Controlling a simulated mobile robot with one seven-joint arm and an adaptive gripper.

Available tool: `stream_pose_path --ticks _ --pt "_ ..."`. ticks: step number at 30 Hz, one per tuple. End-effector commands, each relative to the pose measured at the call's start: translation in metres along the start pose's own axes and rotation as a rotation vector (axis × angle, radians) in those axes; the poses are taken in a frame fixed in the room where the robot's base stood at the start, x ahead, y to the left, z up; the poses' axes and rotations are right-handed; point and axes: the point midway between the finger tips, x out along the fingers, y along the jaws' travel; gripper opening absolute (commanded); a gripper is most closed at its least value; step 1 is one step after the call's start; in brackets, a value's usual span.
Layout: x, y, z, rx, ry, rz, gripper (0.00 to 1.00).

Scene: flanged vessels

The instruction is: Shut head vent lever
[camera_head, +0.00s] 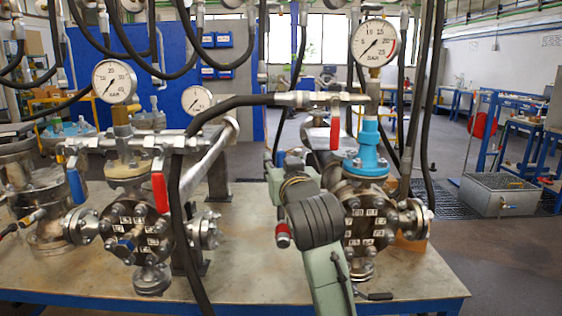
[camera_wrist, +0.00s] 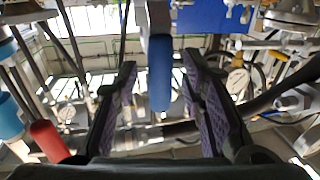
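In the wrist view a blue lever handle (camera_wrist: 160,80) hangs between the two fingers of my gripper (camera_wrist: 159,63). The fingers are spread, with a visible gap on each side of the handle. In the head view a small blue patch (camera_head: 280,158) shows at the far end of my gripper (camera_head: 288,168), which is largely hidden by my own wrist. A red lever (camera_head: 335,132) hangs from the pipe above the right vessel; a red handle (camera_wrist: 48,140) also shows at the lower left of the wrist view. No label shows which lever is the head vent.
The right flanged vessel (camera_head: 367,222) with its blue neck (camera_head: 370,150) and gauge (camera_head: 374,43) stands close beside my arm. The left vessel (camera_head: 130,222) carries blue (camera_head: 75,183) and red (camera_head: 160,192) levers. Black hoses (camera_head: 178,225) hang across the metal bench (camera_head: 240,285).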

Motion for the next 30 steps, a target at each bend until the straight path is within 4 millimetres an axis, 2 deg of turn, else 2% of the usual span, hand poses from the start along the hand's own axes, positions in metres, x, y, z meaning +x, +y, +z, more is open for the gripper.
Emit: stream_pose_path --ticks 10,27,30 --pt "0.0053 -0.0003 0.0009 -0.001 -0.001 0.0 0.37" --pt "0.0049 -0.0002 0.0006 -0.001 -0.001 0.0 0.0" --pt "0.0049 -0.0002 0.0006 -0.001 -0.001 0.0 0.0"
